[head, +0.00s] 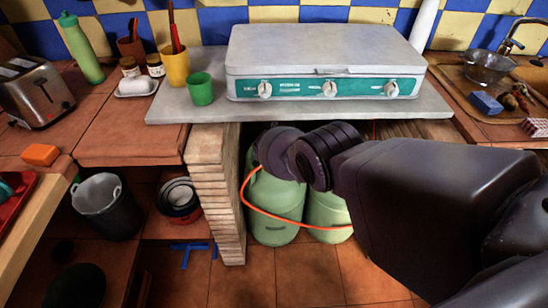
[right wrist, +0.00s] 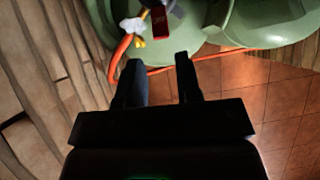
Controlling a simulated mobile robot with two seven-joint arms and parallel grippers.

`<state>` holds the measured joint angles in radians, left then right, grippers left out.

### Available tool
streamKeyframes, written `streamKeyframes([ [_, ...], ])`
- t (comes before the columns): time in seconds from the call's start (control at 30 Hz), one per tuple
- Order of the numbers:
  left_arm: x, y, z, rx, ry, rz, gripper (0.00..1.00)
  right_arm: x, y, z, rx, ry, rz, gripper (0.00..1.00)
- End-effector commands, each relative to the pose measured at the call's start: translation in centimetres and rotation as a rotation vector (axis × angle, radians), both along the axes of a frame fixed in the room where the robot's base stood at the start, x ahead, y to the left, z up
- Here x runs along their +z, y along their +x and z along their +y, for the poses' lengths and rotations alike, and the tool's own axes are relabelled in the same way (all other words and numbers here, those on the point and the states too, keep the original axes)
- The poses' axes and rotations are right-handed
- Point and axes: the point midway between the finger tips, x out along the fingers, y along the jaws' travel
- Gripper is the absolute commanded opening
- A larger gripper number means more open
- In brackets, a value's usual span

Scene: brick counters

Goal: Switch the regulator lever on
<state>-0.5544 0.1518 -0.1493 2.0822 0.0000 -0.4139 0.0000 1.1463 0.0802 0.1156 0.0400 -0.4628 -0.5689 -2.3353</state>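Two green gas bottles stand under the counter, a left one (head: 275,205) and a right one (head: 327,212). The right wrist view shows the top of a green bottle (right wrist: 215,22). A dark regulator with a red piece (right wrist: 160,27), which looks like the lever, sits there beside a white and yellow fitting (right wrist: 133,27). An orange hose (right wrist: 120,52) runs from it; it also shows in the head view (head: 262,210). My right gripper (right wrist: 160,62) is open and empty, its fingertips just short of the red piece. In the head view my arm hides the regulator. My left gripper is out of view.
A brick pillar (head: 215,190) stands close left of the bottles. The grey slab (head: 170,105) with the gas stove (head: 325,65) lies above my right arm. A black bucket (head: 105,205) and pans (head: 178,198) stand left of the pillar.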

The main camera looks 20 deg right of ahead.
Motion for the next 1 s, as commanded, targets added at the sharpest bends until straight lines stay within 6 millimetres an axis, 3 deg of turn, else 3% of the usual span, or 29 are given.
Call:
streamKeyframes([
  [0.03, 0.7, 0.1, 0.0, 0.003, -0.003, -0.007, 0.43, 1.3, -0.1, 0.2, 0.001, 0.000, -0.006, 0.32],
  [0.23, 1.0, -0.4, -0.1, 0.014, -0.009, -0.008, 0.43, 1.9, -0.9, 0.4, -0.001, 0.000, -0.002, 0.32],
  [0.87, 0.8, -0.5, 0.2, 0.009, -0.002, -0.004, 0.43, 1.7, -1.2, 0.5, -0.002, 0.001, 0.000, 0.32],
  [1.0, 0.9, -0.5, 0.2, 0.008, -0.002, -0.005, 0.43, 0.5, -1.7, -0.1, -0.056, 0.036, -0.020, 0.32],
])
